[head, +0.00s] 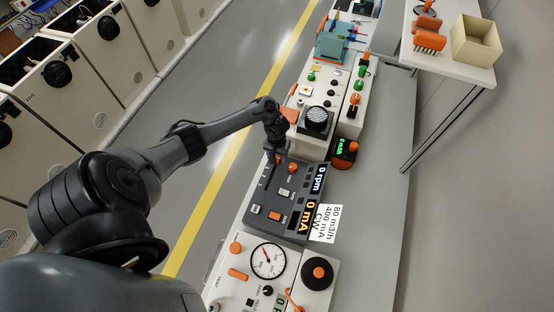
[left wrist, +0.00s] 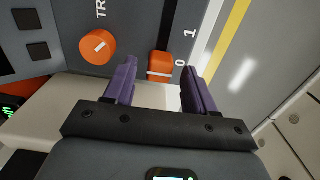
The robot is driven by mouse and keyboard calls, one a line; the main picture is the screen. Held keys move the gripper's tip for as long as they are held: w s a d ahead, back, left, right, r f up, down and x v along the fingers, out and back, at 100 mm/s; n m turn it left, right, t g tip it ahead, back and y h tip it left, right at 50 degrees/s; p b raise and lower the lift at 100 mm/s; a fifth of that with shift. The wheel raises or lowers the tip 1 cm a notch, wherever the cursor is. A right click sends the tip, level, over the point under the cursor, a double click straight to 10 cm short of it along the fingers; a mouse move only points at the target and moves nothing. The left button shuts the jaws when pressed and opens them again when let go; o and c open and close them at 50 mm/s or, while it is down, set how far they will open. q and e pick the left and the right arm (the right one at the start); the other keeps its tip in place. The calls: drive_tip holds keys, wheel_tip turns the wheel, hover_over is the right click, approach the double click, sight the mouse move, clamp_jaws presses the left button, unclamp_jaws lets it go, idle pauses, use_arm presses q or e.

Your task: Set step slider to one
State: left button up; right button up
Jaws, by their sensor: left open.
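The step slider (left wrist: 160,66) is an orange block with a white line. It sits at the 0 end of a dark slot in the grey panel, and the slot runs up to the mark 1. My left gripper (left wrist: 157,78) is open, with one purple finger on each side of the slider and visible gaps between. Whether the fingertips reach the slider's depth is hard to tell. In the head view my left gripper (head: 278,153) points down over the far end of the dark control panel (head: 262,190). My right gripper is not in view.
An orange rotary knob (left wrist: 98,46) stands left of the slider in the wrist view; it also shows in the head view (head: 292,168). A black round device (head: 317,119) and a red-black unit (head: 344,152) stand near the gripper. A round gauge (head: 268,261) is at the near end.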

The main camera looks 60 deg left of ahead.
use_arm(q)
drive_tip(key=shift+f, duration=0.9)
clamp_jaws()
